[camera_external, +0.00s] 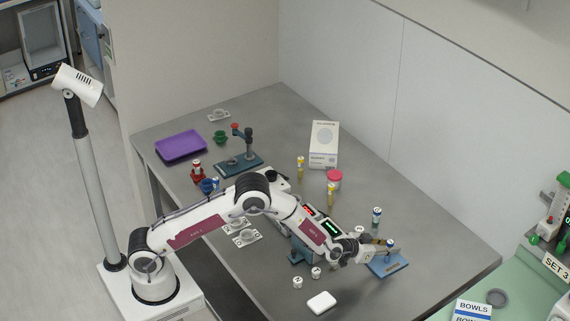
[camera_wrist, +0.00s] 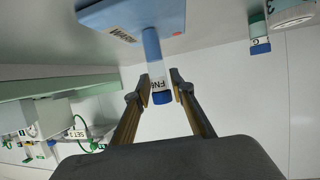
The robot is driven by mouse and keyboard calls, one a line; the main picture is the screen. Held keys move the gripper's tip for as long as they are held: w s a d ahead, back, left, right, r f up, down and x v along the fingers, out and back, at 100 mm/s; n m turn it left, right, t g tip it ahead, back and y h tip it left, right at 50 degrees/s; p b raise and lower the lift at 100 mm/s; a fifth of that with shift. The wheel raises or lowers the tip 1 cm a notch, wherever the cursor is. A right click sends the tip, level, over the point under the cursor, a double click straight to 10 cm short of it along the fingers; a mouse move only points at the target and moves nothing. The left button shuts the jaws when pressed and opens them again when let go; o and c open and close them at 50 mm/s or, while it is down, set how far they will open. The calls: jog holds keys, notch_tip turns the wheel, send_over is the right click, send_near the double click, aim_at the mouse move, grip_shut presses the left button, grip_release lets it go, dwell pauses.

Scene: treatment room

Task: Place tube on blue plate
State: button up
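A tube (camera_wrist: 155,68) with a blue lower part, a white label and a blue cap is in the middle of the wrist view, cap toward me. Its lower end meets the outline of the blue plate (camera_wrist: 112,14); I cannot tell for certain that it touches. In the external view, the tube's cap (camera_external: 390,243) shows above the blue plate (camera_external: 397,266). My gripper (camera_wrist: 160,82) has a finger on each side of the tube near its cap, with narrow gaps visible, so it looks open. It also shows in the external view (camera_external: 382,244), beside the tube.
Another blue-capped tube (camera_external: 376,217) stands behind my gripper; yellowish tubes (camera_external: 331,194) and a red-lidded jar (camera_external: 334,178) are farther back. Small white-topped vials (camera_external: 316,272) and a white block (camera_external: 321,302) lie in front. A purple tray (camera_external: 181,146) is at the far left.

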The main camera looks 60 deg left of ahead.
jog(key=shift+o, duration=0.3)
jog(key=shift+r, duration=0.2)
jog(key=v, duration=1.2)
dwell(0.3)
jog(key=shift+f, duration=0.1)
dwell(0.5)
jog(key=s+a+r+g+h, duration=0.1)
jog(key=s+a+r+g, duration=0.2)
jog(key=s+a+r, duration=1.1)
jog(key=s+a+g+y, duration=0.1)
jog(key=s+a, duration=0.3)
jog(key=s, duration=0.5)
jog(key=s+a+r+n+g+y, duration=0.1)
jog(key=s+a+g, duration=0.1)
jog(key=s+a, duration=0.3)
jog(key=s+a+g+y, duration=0.1)
jog(key=s+a, duration=0.4)
jog(key=s, duration=0.8)
jog(key=shift+a+r+n+g, duration=0.15)
jog(key=shift+r+n+g, duration=0.15)
jog(key=shift+n, duration=0.1)
